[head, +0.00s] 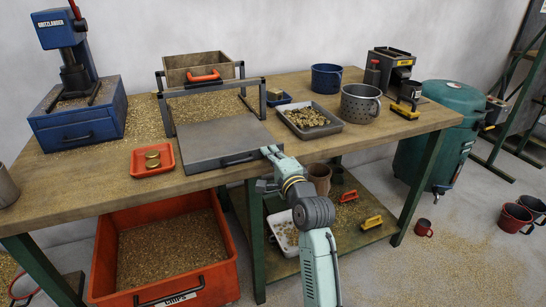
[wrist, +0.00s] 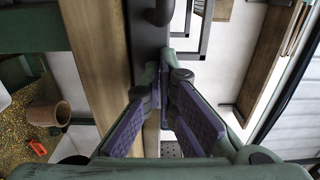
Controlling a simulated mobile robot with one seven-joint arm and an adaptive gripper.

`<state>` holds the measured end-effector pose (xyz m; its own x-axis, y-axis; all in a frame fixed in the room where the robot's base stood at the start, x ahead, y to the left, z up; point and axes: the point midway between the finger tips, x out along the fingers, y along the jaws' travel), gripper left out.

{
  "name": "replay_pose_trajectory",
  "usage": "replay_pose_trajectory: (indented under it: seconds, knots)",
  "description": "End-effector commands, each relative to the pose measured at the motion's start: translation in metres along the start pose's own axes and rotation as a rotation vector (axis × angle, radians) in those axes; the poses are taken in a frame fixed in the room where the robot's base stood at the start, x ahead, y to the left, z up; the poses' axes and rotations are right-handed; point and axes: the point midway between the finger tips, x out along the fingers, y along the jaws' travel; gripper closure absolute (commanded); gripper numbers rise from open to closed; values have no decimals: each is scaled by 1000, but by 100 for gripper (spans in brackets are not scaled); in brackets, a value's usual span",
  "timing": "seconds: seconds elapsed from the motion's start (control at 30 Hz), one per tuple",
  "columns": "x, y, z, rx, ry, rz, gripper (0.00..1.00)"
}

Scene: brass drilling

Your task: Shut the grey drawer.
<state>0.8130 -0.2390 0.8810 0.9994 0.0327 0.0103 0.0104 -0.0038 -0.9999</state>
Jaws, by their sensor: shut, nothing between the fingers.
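The grey drawer (head: 215,140) stands out toward the table's front edge, pulled forward from beneath a dark open frame (head: 167,118). Its dark handle (head: 240,160) is on the front face; part of that handle also shows at the top of the wrist view (wrist: 160,12). My gripper (head: 268,151) is at the right end of the drawer's front, right of the handle. In the wrist view its purple-padded fingers (wrist: 163,82) come together at the tips with nothing between them, close to the dark drawer front. I cannot tell whether they touch it.
A grey tray (head: 310,120) of brass bits and a perforated pot (head: 360,103) are to the right.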

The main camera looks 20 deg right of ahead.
Motion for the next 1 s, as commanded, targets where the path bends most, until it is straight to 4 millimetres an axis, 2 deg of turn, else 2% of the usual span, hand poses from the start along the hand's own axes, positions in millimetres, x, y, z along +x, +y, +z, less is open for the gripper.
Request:
replay_pose_trajectory:
  seconds: [0.1, 0.3, 1.0]
  knots:
    - [12, -2, 3, 6, -5, 2, 100]
    - [23, 5, 3, 6, -3, 9, 100]
    - [26, 6, 3, 5, -2, 11, 100]
